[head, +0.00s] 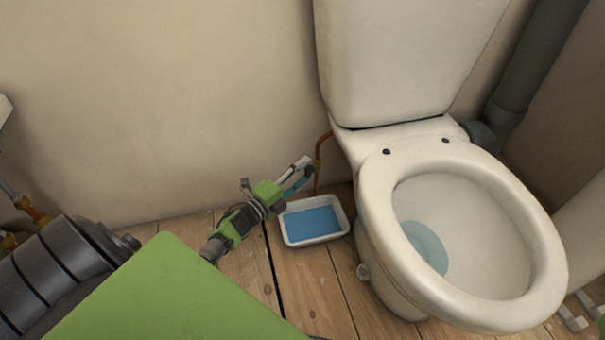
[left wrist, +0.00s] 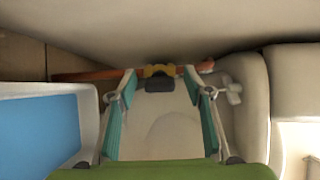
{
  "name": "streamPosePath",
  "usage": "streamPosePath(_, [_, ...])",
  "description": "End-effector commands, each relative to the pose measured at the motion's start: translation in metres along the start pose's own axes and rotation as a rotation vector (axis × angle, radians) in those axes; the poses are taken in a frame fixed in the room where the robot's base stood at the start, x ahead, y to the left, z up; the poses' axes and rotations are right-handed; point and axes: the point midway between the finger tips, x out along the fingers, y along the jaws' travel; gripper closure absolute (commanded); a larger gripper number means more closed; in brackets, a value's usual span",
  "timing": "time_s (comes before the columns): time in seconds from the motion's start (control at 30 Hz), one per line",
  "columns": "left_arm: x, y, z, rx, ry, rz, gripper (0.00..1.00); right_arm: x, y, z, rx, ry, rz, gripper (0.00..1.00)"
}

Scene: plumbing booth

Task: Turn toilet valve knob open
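The toilet valve shows in the left wrist view as a yellow brass body (left wrist: 160,70) with a dark knob (left wrist: 159,85) on an orange-brown copper pipe (left wrist: 100,75). In the head view the copper pipe (head: 319,155) rises beside the toilet, and the valve is hidden behind my gripper. My left gripper (head: 303,172) reaches toward it, low by the wall. In the left wrist view its two teal-padded fingers (left wrist: 159,78) are spread apart, with the dark knob between their tips and gaps visible on both sides.
A white tray (head: 286,226) with blue liquid stands on the wooden floor under the left gripper. The white toilet (head: 385,250) is close on the right, the beige wall (head: 170,100) behind. A grey waste pipe (head: 530,70) stands at the back right.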

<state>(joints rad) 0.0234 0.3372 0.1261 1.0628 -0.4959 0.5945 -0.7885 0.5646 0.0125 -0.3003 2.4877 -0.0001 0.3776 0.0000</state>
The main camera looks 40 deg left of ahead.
Motion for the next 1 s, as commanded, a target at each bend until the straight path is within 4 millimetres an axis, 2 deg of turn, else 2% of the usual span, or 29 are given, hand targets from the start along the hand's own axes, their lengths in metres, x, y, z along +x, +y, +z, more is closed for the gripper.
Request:
streamPosePath(0.37, [-0.007, 0.002, -0.002, 0.001, 0.003, 0.003, 0.54, 0.0, 0.0, 0.0, -0.002, 0.0, -0.003, 0.6])
streamPosePath(0.47, [-0.02, 0.003, -0.002, 0.001, 0.003, 0.004, 0.54, 0.0, 0.0, 0.0, -0.001, 0.0, -0.002, 0.6])
streamPosePath(0.8, [-0.087, 0.002, -0.001, 0.0, 0.003, 0.005, 0.54, 0.0, 0.0, 0.0, -0.001, 0.0, -0.001, 0.6])
streamPosePath(1.0, [-0.113, 0.002, -0.001, 0.001, 0.003, 0.002, 0.54, 0.0, 0.0, 0.0, 0.0, 0.0, -0.001, 0.6])
